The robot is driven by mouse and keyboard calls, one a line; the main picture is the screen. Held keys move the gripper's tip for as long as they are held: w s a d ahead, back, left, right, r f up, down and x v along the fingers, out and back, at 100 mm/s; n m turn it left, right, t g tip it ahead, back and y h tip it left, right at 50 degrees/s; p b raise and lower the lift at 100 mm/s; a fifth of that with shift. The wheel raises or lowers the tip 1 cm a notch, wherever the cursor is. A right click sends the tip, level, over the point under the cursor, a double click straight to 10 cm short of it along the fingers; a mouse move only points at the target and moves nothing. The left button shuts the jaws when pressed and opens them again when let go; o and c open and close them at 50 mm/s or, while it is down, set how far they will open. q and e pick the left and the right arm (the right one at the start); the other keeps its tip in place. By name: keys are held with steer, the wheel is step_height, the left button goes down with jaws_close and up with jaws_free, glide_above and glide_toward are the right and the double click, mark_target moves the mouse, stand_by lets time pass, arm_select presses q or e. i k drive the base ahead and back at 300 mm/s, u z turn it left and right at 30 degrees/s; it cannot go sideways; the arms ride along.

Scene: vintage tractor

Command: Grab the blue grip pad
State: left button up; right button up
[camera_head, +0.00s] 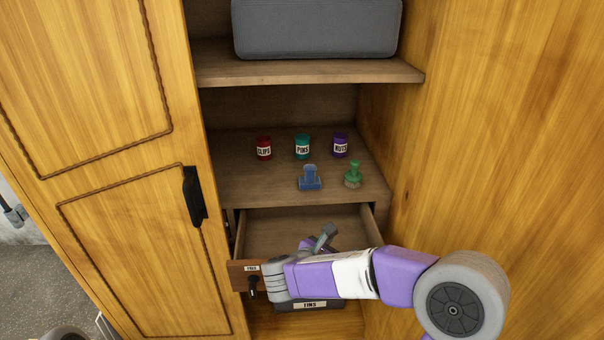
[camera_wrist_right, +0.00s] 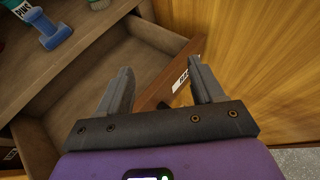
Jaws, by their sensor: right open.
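The blue grip pad (camera_head: 309,179) stands on the shelf just above the open drawer, a blue block with an upright handle. It also shows at the upper left in the right wrist view (camera_wrist_right: 50,30). My right gripper (camera_head: 322,238) is over the open drawer, lower than the pad and in front of it, apart from it. Its fingers (camera_wrist_right: 160,72) are spread in the right wrist view. The drawer's front panel (camera_wrist_right: 170,85) shows between them; I cannot tell whether they touch it. My left gripper is not in view.
A green brush (camera_head: 353,175) stands just right of the pad. Red (camera_head: 263,148), teal (camera_head: 302,147) and purple (camera_head: 340,145) jars stand behind. The open drawer (camera_head: 248,268) juts out below. A cabinet wall (camera_head: 480,130) bounds the right, a door (camera_head: 110,190) the left.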

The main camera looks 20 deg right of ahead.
mark_target(311, 181)
steer(key=i, duration=1.05)
